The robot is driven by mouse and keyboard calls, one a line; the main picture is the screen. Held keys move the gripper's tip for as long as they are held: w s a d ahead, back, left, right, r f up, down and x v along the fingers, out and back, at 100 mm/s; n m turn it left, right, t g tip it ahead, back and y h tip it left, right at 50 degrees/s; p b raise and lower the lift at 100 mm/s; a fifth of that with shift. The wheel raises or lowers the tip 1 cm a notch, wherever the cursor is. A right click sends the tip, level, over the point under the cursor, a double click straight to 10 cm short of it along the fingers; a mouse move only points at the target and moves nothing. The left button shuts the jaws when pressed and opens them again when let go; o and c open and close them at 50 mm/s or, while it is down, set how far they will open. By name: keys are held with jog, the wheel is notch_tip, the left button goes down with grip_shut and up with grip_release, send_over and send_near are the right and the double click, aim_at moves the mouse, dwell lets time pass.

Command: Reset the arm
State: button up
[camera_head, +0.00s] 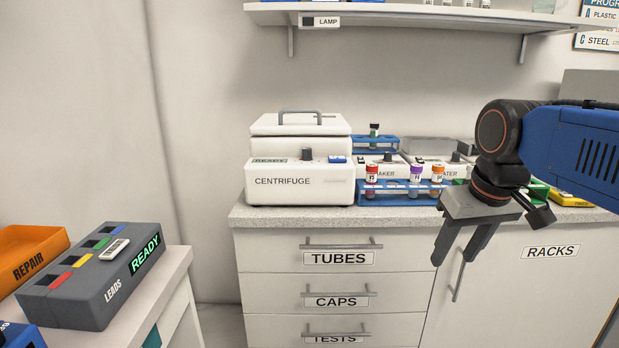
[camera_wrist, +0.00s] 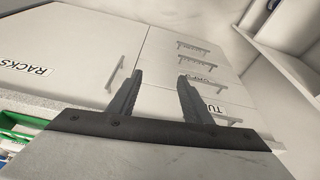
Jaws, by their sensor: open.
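My gripper (camera_head: 457,254) hangs in front of the counter at the right of the head view, its two grey fingers pointing down and apart. My blue arm reaches in from the right edge. In the wrist view my gripper (camera_wrist: 158,80) shows both fingers spread with nothing between them. Beyond them are the pale cabinet fronts. The gripper touches nothing that I can see.
On the counter (camera_head: 300,217) stand a centrifuge (camera_head: 300,183) and a blue rack (camera_head: 400,198) with capped tubes. Drawers and a RACKS door (camera_head: 525,280) are below. At left, a grey LEADS box (camera_head: 95,270) and orange REPAIR bin (camera_head: 30,240) sit on a side table. A shelf (camera_head: 420,14) hangs above.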

jog(key=s+d+f+m+t, duration=0.1)
jog(key=s+f, duration=1)
jog(key=f, duration=0.4)
jog(key=shift+d+f, duration=0.2)
jog(key=shift+d, duration=0.1)
dwell(0.5)
